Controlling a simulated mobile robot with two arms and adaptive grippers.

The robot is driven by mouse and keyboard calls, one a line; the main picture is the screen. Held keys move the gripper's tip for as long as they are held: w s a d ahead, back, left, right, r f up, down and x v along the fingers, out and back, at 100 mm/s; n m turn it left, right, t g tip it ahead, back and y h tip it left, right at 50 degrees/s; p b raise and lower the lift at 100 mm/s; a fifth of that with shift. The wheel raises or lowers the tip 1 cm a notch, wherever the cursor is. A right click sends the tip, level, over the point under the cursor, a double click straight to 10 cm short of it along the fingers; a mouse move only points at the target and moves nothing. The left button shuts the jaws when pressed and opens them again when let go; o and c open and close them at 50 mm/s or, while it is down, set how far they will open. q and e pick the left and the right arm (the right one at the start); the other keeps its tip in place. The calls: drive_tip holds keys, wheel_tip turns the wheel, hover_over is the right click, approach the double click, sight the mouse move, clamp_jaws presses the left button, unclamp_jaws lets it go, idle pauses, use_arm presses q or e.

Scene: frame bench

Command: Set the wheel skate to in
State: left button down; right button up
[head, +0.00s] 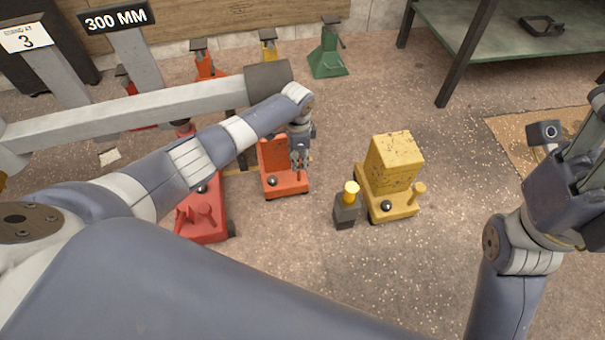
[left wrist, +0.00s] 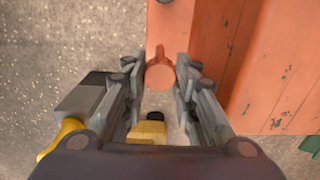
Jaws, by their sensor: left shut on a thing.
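An orange wheel skate (head: 283,185) with an upright block and a black ball knob on its base stands on the floor in the middle of the head view. My left gripper (head: 300,165) reaches down over its right front part. In the left wrist view the orange base (left wrist: 172,30) shows, and my left gripper (left wrist: 160,85) has its fingers on both sides of a round orange peg (left wrist: 160,76), shut on it. A red skate (head: 205,215) is to the left and a yellow skate (head: 393,180) to the right. My right gripper (head: 585,150) is raised at the right edge, partly cut off.
A small dark block with a yellow knob (head: 346,207) stands between the orange and yellow skates. Several jack stands, one green (head: 328,58), stand along the back. A grey beam (head: 130,112) crosses at left. A green-topped table (head: 540,50) is at back right.

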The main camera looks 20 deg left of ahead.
use_arm(q)
drive_tip(key=shift+w+a+b, duration=0.4)
drive_tip(key=shift+w+a, duration=0.1)
drive_tip(key=shift+w, duration=0.2)
drive_tip(key=shift+w+a+b, duration=0.35)
drive_tip(key=shift+w+a, duration=0.1)
drive_tip(key=shift+w, duration=0.2)
drive_tip(key=c, duration=1.5)
unclamp_jaws()
drive_tip(key=shift+c, duration=0.2)
drive_tip(key=shift+r, duration=0.1)
wheel_tip(320, 180, up, 12)
